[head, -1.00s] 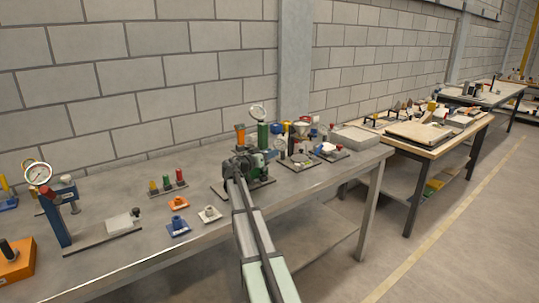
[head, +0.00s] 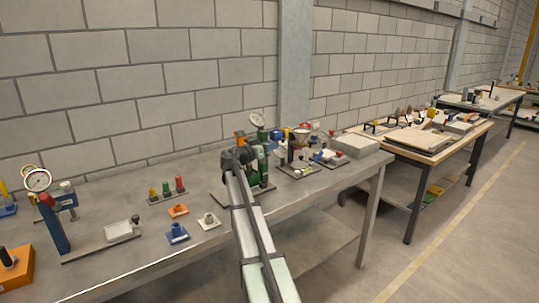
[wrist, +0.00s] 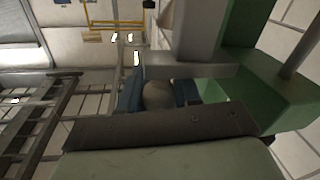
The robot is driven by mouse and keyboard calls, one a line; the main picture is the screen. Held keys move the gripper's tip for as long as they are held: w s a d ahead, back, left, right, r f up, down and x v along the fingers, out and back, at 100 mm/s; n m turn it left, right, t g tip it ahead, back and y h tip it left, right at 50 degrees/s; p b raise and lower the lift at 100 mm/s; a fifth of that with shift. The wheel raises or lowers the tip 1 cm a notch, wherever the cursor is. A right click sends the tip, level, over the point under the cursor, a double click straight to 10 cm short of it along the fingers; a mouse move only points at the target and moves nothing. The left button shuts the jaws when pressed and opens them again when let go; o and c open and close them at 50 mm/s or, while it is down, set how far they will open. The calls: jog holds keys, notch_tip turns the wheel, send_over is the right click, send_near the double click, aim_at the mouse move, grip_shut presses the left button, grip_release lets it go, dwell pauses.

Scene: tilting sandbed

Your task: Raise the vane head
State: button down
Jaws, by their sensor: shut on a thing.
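A green upright apparatus (head: 258,167), which looks like the vane device, stands on a dark base plate towards the right end of the near bench. My gripper (head: 238,156) is at its left side and covers part of it. In the wrist view, my gripper (wrist: 158,95) is shut on a rounded grey-brown knob, with blue pads on either side of it. The green frame (wrist: 270,88) and a grey upright post (wrist: 200,30) are close beside the knob. The vane head cannot be told apart clearly from the other parts.
A round gauge (head: 257,118) stands behind the apparatus. A funnel stand (head: 301,138) and a grey tray (head: 354,145) are to the right. A blue block (head: 177,233), an orange block (head: 178,210) and a white block (head: 208,220) lie left.

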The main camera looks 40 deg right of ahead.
jog(key=shift+w+r, duration=0.15)
jog(key=shift+r, duration=0.2)
jog(key=c, duration=1.1)
grip_release()
jog(key=shift+a+f, duration=0.1)
jog(key=shift+a, duration=0.05)
jog(key=shift+s+a, duration=0.2)
jog(key=shift+a, duration=0.1)
jog(key=s+a, duration=0.2)
jog(key=a, duration=1)
jog(key=shift+a, duration=0.4)
